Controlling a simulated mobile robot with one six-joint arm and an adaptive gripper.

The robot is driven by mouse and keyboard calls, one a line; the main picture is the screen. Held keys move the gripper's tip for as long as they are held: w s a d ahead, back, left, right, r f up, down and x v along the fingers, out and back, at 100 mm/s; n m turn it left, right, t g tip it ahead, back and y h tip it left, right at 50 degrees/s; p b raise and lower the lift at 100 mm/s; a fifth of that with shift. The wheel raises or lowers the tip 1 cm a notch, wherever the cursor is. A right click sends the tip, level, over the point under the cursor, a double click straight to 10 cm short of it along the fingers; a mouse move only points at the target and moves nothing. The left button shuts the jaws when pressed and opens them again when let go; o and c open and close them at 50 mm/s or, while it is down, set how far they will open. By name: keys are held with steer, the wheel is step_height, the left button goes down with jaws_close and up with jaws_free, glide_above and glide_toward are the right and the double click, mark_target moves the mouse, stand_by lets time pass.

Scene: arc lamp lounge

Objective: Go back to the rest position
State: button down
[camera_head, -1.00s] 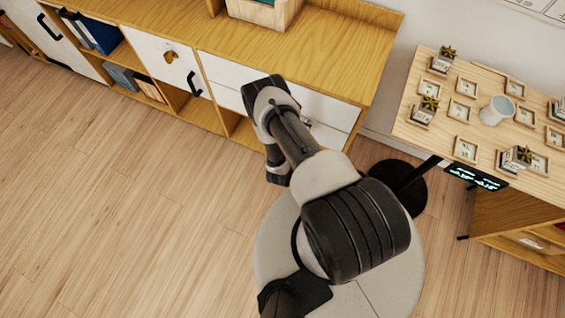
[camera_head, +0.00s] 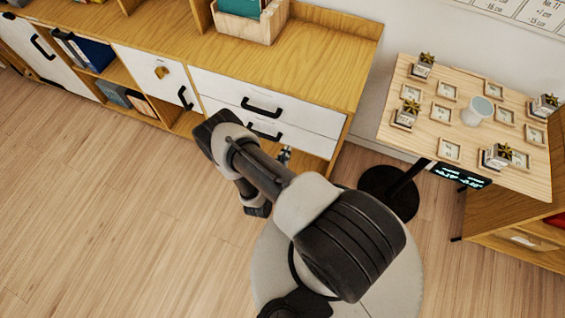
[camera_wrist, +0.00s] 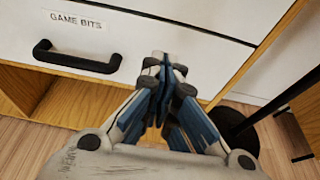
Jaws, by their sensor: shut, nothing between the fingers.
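My gripper (camera_wrist: 165,75) is shut and empty in the wrist view, its two fingertips together. It points at the lower white drawer front (camera_wrist: 150,40), which carries a "GAME BITS" label and a black bar handle (camera_wrist: 78,60). The gripper overlaps the drawer's lower edge in that view; I cannot tell the exact gap. In the head view my arm is bent in front of the wooden cabinet (camera_head: 290,62), and only a small part of my gripper (camera_head: 285,155) shows beside the arm. Both drawers there look closed.
A light wooden table (camera_head: 395,85) at the right holds a white cup (camera_head: 477,110), small framed tiles and several star-topped blocks. A black round base (camera_head: 389,192) stands near my base. A wooden box (camera_head: 250,25) sits on the cabinet. The floor (camera_head: 90,220) at left is clear.

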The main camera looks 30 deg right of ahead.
steer(key=shift+p+v, duration=0.35)
steer(key=shift+v, duration=1.75)
steer(key=shift+s, duration=0.1)
steer(key=w+d+r+m+g+h, duration=0.1)
steer(key=w+r+m+g, duration=0.15)
steer(key=r, duration=0.45)
steer(key=w+d+r+m+g+h, duration=0.1)
steer(key=w+r+m+h, duration=0.15)
steer(key=r, duration=0.45)
step_height(320, 180, up, 19)
steer(key=s+m+g+y, duration=0.25)
steer(key=m+g, duration=0.35)
steer(key=m, duration=0.3)
steer(key=s+a+r+m+t+y, duration=0.2)
steer(key=s+a+r+m+y, duration=0.3)
steer(key=s+r, duration=0.3)
steer(key=s+a+r+m+t+y, duration=0.3)
steer(key=s+a+r+m+y, duration=0.3)
steer(key=r, duration=0.6)
steer(key=s+a+y, duration=0.1)
steer(key=s+a, duration=0.1)
steer(key=s, duration=0.1)
steer(key=shift+s+a+r+t+y, duration=0.2)
steer(key=shift+a+r+t+y, duration=0.05)
steer(key=shift+t+y, duration=0.1)
